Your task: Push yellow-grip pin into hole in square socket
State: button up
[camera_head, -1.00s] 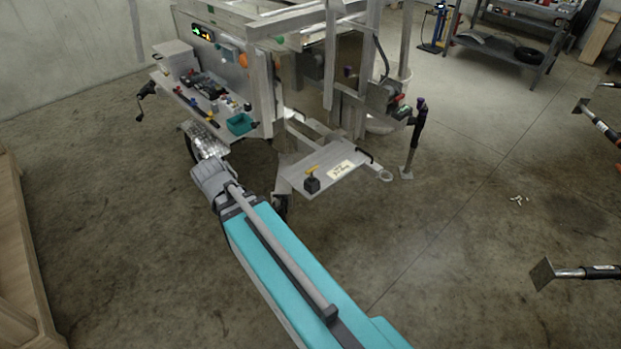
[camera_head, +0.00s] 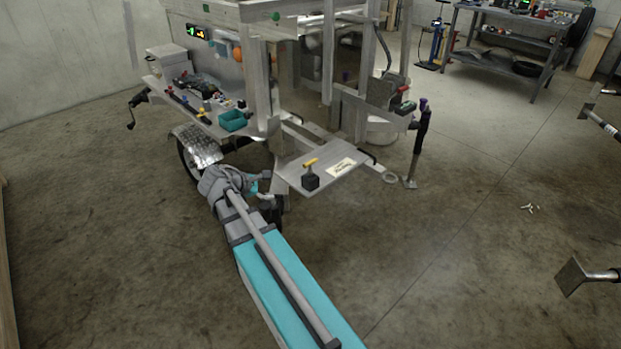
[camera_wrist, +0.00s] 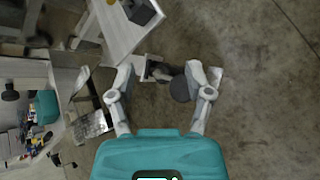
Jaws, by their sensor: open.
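A black square socket (camera_head: 310,182) stands on the flat metal plate (camera_head: 335,181) of the trailer's front end. The yellow grip (camera_head: 311,161) of the pin shows at the top of the socket; how deep the pin sits cannot be told. In the wrist view the socket (camera_wrist: 143,12) is at the top edge, with a bit of the yellow grip (camera_wrist: 111,2) beside it. My gripper (camera_wrist: 165,75) is open and empty, its fingers pointing over the floor below the plate. In the head view my gripper (camera_head: 264,190) is left of the plate, apart from the socket.
A trailer side shelf (camera_head: 205,118) with a teal bin (camera_head: 232,121) and small parts is left of the plate. A wheel fender (camera_head: 197,144) is near my wrist. A black jack post (camera_head: 420,140) stands right of the plate.

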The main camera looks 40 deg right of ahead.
jog(key=w+d+f+n+h+b, duration=0.4)
jog(key=d+n+h+b, duration=0.3)
jog(key=b, duration=0.6)
jog(key=shift+w+d+f+n+b, duration=0.2)
jog(key=shift+w+d+n+b, duration=0.2)
jog(key=shift+w+d+n, duration=0.35)
send_near(310, 161)
jog(key=shift+d+f, duration=0.15)
jog(key=shift+d, duration=2.35)
jog(key=shift+t, duration=0.3)
jog(key=shift+w+d+f, duration=0.1)
jog(key=shift+w+d, duration=0.05)
jog(key=shift+d, duration=1.1)
jog(key=shift+w+d, duration=0.2)
jog(key=shift+d, duration=1.1)
